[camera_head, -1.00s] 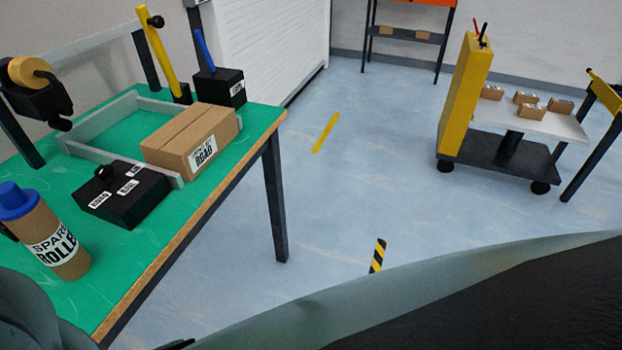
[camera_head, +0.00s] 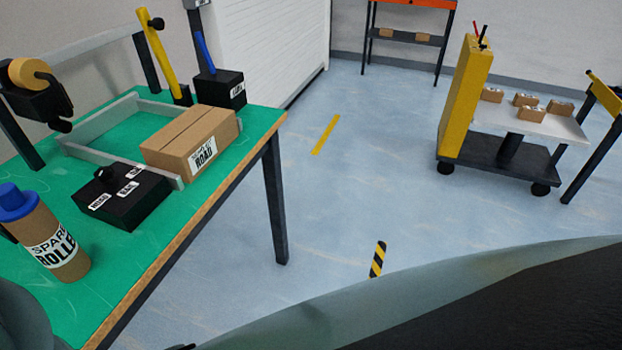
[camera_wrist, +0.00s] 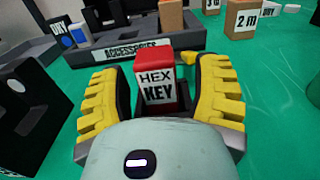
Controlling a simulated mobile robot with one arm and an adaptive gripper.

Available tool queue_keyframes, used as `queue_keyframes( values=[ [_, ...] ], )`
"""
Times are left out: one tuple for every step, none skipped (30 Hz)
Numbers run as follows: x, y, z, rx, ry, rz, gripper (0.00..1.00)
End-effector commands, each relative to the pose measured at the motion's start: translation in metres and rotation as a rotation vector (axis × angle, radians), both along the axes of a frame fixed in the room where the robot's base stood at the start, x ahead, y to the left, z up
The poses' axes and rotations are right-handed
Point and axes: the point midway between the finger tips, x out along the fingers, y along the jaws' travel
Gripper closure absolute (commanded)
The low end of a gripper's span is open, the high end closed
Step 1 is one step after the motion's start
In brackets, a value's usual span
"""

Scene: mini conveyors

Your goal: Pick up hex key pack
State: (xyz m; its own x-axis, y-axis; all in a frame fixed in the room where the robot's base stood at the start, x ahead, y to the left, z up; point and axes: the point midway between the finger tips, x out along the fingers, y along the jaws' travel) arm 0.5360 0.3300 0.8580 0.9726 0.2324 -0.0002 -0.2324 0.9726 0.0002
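The hex key pack (camera_wrist: 157,88) is a small red block with a white label reading HEX KEY. It stands upright on the green tabletop in the wrist view. My gripper (camera_wrist: 160,100) is open, with a yellow ridged finger on either side of the pack. A gap shows between the pack and each finger. The pack's lower part is hidden behind my gripper's body. Neither the pack nor the gripper fingers can be seen in the head view.
A dark tray labelled ACCESSORIES (camera_wrist: 131,52) lies just behind the pack. A black box (camera_wrist: 25,103) stands at left. A cardboard box marked 2 m (camera_wrist: 242,18) is at back right. The green table (camera_head: 112,262) holds a roll tube (camera_head: 50,238) and a carton (camera_head: 190,140).

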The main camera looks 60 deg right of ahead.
Motion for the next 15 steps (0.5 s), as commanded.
queue_keyframes(
  values=[
    [0.0006, -0.0006, 0.0, 0.0, 0.0, -0.002, 0.44],
    [0.0006, -0.0006, 0.0, 0.0, 0.0, -0.002, 0.47],
    [0.0005, -0.0005, 0.0, 0.0, 0.0, -0.002, 0.51],
    [0.0004, -0.0005, 0.0, 0.0, 0.0, -0.002, 0.54],
    [0.0003, -0.0005, -0.0001, 0.0, 0.0, -0.001, 0.57],
    [0.0003, -0.0004, 0.0, 0.0, 0.0, -0.001, 0.61],
    [0.0002, -0.0004, 0.0, 0.0, 0.0, -0.001, 0.64],
    [0.0002, -0.0003, 0.0, 0.0, 0.0, -0.001, 0.68],
    [0.0001, -0.0003, 0.0, 0.0, 0.0, -0.001, 0.72],
    [0.0, -0.0002, 0.0, 0.0, 0.0, 0.0, 0.75],
    [0.0, -0.0002, 0.0, 0.0, 0.0, 0.0, 0.78],
    [-0.0001, -0.0002, -0.0001, 0.0, 0.0, 0.0, 0.82],
    [-0.0001, -0.0001, -0.0001, 0.0, 0.0, 0.0, 0.85],
    [-0.0002, -0.0001, -0.0001, 0.0, 0.0, 0.0, 0.88],
    [-0.0002, 0.0, -0.0001, 0.0, 0.0, 0.0, 0.92]
  ],
)
